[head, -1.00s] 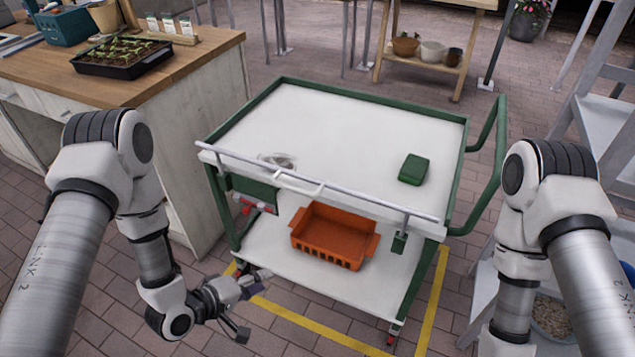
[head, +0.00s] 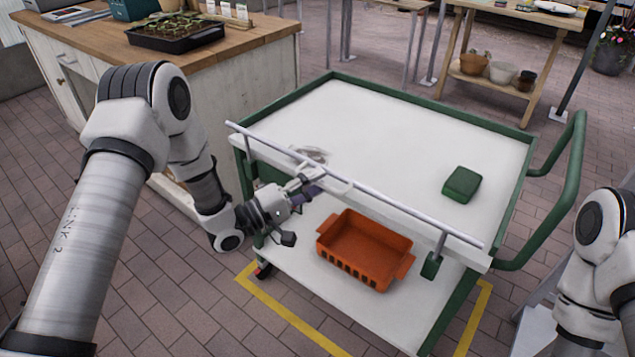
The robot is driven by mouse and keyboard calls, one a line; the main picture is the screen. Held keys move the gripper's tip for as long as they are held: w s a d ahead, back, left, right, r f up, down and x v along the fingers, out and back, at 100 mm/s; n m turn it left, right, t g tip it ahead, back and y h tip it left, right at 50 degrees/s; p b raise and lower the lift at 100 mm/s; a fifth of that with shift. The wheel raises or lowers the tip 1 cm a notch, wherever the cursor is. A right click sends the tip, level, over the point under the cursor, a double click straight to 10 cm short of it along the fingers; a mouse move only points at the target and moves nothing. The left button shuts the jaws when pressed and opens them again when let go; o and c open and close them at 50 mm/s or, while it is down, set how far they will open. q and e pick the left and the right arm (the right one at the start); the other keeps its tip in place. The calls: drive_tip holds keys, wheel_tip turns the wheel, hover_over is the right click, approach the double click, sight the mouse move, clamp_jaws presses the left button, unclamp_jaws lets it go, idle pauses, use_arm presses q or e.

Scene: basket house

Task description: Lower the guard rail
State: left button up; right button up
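The guard rail (head: 395,202) is a thin grey bar along the near edge of the green-framed cart (head: 437,122). It stands raised above the white top, carried by a post near each end. My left gripper (head: 300,210) is at the near side of the cart, just below the rail's left-middle part. Its fingers are spread, one up by the rail and one lower down.
An orange basket (head: 366,250) stands on the lower shelf. A wooden workbench (head: 262,50) with a seedling tray is close on the left. Brick floor is open in front.

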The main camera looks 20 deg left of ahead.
use_arm(q)
drive_tip(key=shift+w+d, duration=0.25)
drive_tip(key=shift+w, duration=0.05)
clamp_jaws()
wheel_tip(320, 180, down, 8)
drive_tip(key=b, duration=0.4)
drive_tip(key=shift+s+b, duration=0.15)
drive_tip(key=shift+b, duration=0.15)
unclamp_jaws()
